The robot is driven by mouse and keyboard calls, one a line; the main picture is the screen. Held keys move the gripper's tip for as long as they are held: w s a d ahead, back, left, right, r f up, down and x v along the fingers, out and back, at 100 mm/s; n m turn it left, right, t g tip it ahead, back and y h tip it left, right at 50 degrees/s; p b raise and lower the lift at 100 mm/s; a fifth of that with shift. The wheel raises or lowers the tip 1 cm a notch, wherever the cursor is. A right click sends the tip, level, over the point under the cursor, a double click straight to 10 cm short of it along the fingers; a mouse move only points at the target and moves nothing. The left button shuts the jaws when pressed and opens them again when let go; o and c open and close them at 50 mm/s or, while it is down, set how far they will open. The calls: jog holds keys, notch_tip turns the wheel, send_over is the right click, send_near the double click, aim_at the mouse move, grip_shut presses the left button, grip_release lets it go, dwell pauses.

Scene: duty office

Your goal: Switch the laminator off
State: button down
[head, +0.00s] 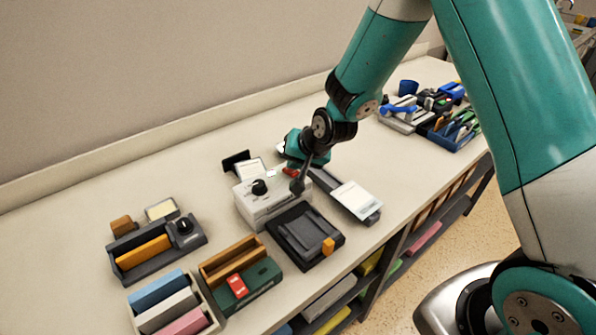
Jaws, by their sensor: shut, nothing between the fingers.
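A white box-shaped device with a black knob (262,200) stands mid-counter; it may be the laminator, but no label is readable. A small red part (290,172) shows at its back right, close to my gripper. My gripper (297,187) is shut and empty, pointing down at the right end of the white device. I cannot tell whether it touches the device. My wrist and fingers hide part of that end. A dark grey device with a knob and an orange bar (144,250) stands to the left.
A black device with an orange tab (300,238) stands just in front. A green-and-wood box with a red part (258,282) and a tray of coloured blocks (205,318) are front left. A flat grey-white device (356,199) lies right. Stationery trays (450,138) fill the far end.

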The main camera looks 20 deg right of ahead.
jog(key=shift+f+b, duration=0.3)
jog(key=shift+f, duration=0.05)
dwell(0.4)
jog(key=shift+r, duration=0.15)
jog(key=shift+w+r+p, duration=0.1)
jog(key=shift+r+p, duration=0.45)
jog(key=shift+r, duration=0.1)
jog(key=shift+w+a+r+p, duration=0.1)
jog(key=shift+w+r+p, duration=0.1)
jog(key=shift+r+p, duration=0.95)
jog(key=shift+w+a+r+p, duration=0.15)
jog(key=shift+r+p, duration=0.55)
jog(key=shift+r, duration=0.7)
jog(key=shift+d, duration=0.1)
jog(key=shift+f, duration=0.1)
